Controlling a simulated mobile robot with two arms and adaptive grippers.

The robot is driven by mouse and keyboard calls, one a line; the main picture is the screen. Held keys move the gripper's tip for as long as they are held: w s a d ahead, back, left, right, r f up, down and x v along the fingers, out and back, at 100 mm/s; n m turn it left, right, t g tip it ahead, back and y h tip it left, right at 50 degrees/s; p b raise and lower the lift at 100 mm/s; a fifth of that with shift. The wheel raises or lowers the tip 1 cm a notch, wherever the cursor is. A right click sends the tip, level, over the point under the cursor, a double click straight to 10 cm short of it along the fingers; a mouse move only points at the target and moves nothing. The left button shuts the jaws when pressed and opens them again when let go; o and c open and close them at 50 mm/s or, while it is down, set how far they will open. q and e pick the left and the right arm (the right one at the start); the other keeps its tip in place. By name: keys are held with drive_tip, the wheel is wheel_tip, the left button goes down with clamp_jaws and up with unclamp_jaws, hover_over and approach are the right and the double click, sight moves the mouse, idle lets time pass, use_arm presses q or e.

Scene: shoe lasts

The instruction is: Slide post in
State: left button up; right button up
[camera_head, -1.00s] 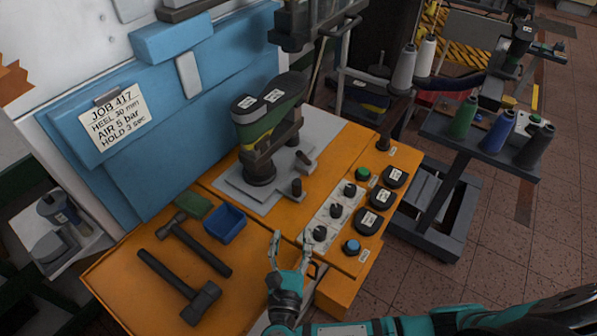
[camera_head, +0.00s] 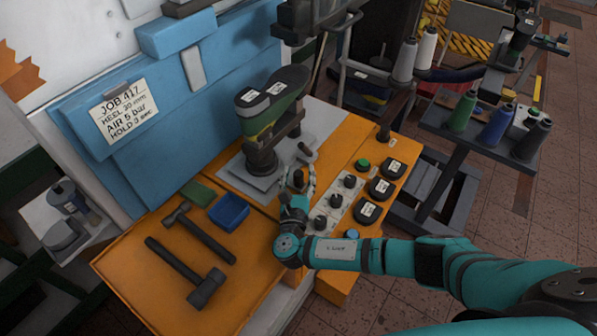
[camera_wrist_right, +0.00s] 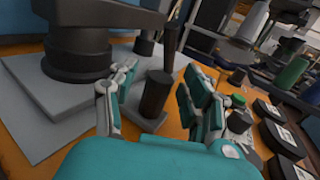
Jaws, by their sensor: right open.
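A shoe last (camera_head: 272,102), green with a dark top and white labels, sits on a thick dark post (camera_head: 262,158) on a grey plate. In the right wrist view the foot of this post (camera_wrist_right: 80,55) is at upper left. A short dark peg (camera_wrist_right: 156,94) stands upright between the open fingers of my right gripper (camera_wrist_right: 161,82), apparently not gripped. A thinner dark lever (camera_wrist_right: 170,45) rises behind it. In the head view my right gripper (camera_head: 304,172) is at the plate's front right and largely hides the peg. My left gripper is not in view.
Right of the gripper is a panel with black knobs (camera_head: 335,200), a green button (camera_head: 362,164) and black labelled discs (camera_head: 368,211). Hammers (camera_head: 190,270) and a blue tray (camera_head: 229,211) lie on the orange bench to the left. A spool cart (camera_head: 440,135) stands right.

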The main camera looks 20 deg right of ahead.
drive_tip(key=shift+w+d, duration=0.15)
drive_tip(key=shift+w, duration=0.2)
drive_tip(key=shift+c, duration=0.4)
drive_tip(key=c, duration=0.9)
clamp_jaws()
drive_tip(key=shift+f, duration=0.2)
